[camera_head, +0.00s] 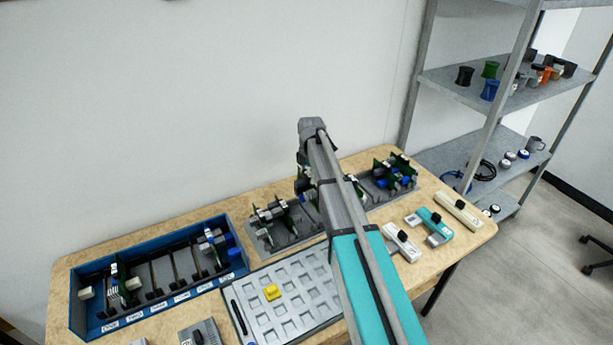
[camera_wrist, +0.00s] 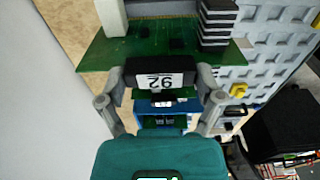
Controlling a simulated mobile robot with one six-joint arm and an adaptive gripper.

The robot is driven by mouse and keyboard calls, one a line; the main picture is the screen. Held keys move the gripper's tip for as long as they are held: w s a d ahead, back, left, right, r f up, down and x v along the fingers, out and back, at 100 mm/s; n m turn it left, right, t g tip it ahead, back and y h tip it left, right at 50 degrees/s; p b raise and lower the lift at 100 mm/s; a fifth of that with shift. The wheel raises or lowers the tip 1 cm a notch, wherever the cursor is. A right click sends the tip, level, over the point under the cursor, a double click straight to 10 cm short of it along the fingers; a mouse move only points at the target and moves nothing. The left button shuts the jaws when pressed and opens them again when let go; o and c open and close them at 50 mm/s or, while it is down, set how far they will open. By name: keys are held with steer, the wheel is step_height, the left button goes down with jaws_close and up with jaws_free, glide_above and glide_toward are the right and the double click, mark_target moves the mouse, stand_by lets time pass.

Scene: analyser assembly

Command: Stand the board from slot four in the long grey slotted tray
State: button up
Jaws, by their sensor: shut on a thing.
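My gripper (camera_wrist: 160,100) is shut on a green board (camera_wrist: 120,52) in the wrist view. It grips the board's dark edge block, which bears a white label that reads 92 upside down. The board carries a pale block and a black finned part. In the head view my arm hides most of the gripper and board. The long grey slotted tray (camera_head: 318,228) lies behind my arm, with several green boards standing at its left and right parts; its middle is hidden. The blue rack (camera_head: 150,248) at left has labelled slots, with boards at both ends and bare dark slots in the middle.
A pale grid tray (camera_head: 300,312) with a yellow piece (camera_head: 271,292) lies in front of the grey tray. White (camera_head: 401,243), teal (camera_head: 434,226) and cream (camera_head: 457,209) devices lie at the right of the table. A metal shelf (camera_head: 480,95) stands beyond.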

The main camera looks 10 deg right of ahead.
mark_target(308, 183)
steer(key=shift+f+b, duration=1.8)
steer(key=shift+f, duration=0.2)
steer(key=shift+w+f+b, duration=0.1)
steer(key=shift+f+b, duration=2.85)
stand_by(2.9)
